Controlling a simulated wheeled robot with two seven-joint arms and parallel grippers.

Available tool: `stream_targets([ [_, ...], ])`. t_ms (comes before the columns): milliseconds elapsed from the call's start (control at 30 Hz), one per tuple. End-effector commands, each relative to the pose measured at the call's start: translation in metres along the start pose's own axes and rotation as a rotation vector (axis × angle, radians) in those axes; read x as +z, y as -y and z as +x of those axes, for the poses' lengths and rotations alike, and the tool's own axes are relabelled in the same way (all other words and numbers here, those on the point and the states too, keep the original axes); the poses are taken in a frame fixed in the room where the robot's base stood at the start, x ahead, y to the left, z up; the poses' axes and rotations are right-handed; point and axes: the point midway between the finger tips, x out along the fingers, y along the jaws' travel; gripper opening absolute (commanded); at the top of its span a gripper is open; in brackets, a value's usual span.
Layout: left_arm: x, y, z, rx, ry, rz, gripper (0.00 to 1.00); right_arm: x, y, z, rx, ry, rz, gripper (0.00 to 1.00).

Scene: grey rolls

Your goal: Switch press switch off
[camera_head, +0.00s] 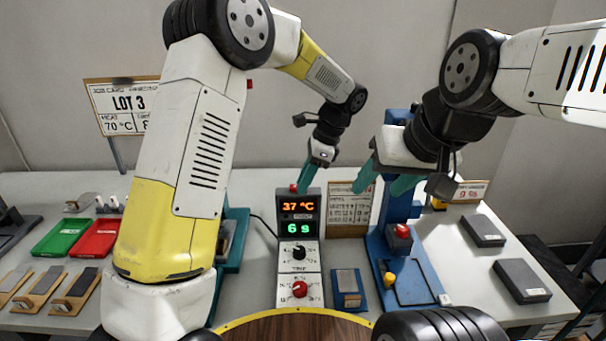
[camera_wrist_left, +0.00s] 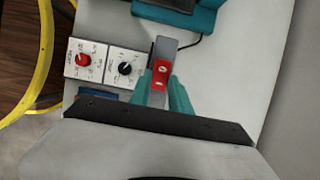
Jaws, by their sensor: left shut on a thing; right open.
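The control box (camera_head: 313,252) stands mid-table, its displays reading 37 °C and 6 s, with a black dial (camera_head: 300,252) and a red dial (camera_head: 300,289) below. A red switch (camera_head: 293,187) sits on its top; it also shows in the left wrist view (camera_wrist_left: 161,74). My left gripper (camera_head: 303,184) is at the switch, its teal fingers shut on it and partly hiding it. I cannot tell which way the switch is tipped. My right gripper (camera_head: 382,182) is open and empty in front of the blue press (camera_head: 400,200), hiding part of it.
A placard (camera_head: 350,207) stands right of the box, with a blue block (camera_head: 347,290) in front. Green (camera_head: 61,236) and red (camera_head: 97,238) trays lie left. Dark grey blocks (camera_head: 521,280) lie right. A teal machine (camera_head: 236,240) is partly behind my left arm.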

Motion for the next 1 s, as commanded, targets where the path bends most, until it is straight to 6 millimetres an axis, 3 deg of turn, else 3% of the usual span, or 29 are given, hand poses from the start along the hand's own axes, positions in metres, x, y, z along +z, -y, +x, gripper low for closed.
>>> stream_targets([
  [400,0.012,0.000,0.002,0.003,-0.316,-0.004,0.00,0.000,0.000,0.000,0.000,0.000,0.000,0.54],
  [833,0.011,0.000,0.001,0.000,-0.361,0.001,0.00,0.000,0.000,0.000,0.000,0.000,0.000,0.54],
  [867,0.011,0.000,0.001,0.000,-0.361,0.001,0.29,0.000,0.000,0.000,0.000,0.000,0.000,0.54],
  [933,0.011,0.000,0.001,0.000,-0.360,0.001,0.43,0.000,0.000,0.000,0.000,0.000,0.000,0.54],
  [1000,0.011,0.000,0.001,0.000,-0.360,0.001,0.45,0.000,0.000,0.000,0.000,0.000,0.000,0.54],
])
